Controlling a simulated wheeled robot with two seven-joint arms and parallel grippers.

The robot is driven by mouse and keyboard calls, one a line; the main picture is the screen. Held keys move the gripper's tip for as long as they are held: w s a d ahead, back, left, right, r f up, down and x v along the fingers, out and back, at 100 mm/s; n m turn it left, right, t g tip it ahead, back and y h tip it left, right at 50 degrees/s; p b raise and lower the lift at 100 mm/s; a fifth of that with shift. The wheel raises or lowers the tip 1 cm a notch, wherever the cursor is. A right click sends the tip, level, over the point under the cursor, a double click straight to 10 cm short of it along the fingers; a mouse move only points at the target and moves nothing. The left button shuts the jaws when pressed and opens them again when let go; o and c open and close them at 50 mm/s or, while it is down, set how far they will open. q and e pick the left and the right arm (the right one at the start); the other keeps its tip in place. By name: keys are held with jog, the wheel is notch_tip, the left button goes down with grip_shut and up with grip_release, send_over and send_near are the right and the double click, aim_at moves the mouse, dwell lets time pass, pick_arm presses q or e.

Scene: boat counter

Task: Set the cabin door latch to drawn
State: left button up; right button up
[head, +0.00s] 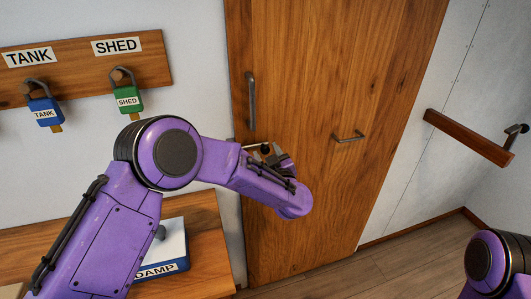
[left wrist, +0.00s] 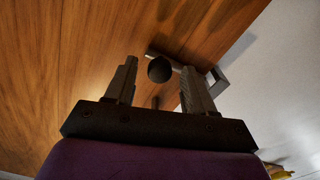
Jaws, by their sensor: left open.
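The wooden cabin door (head: 320,70) fills the middle of the head view and appears shut. Its latch shows as a metal rod with a dark round knob (head: 265,149), partly hidden behind my left gripper (head: 276,158). In the left wrist view, the dark knob (left wrist: 159,69) appears between the two open fingers of my left gripper (left wrist: 158,78). A gap shows on each side of the knob. I cannot tell how deep it sits between the fingers. A metal bracket (left wrist: 217,82) is by the right finger. My right gripper is out of view.
A vertical handle (head: 250,98) and a small horizontal handle (head: 348,136) are on the door. A wooden rail (head: 468,137) is on the right wall. Tagged padlocks hang on a board (head: 80,62) at left. A box (head: 175,238) stands on the wooden counter (head: 212,262).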

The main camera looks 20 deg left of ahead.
pick_arm(q)
jog(key=b+v, duration=0.1)
jog(key=v, duration=0.7)
jog(key=shift+s+d+b, duration=0.3)
jog(key=shift+b, duration=0.1)
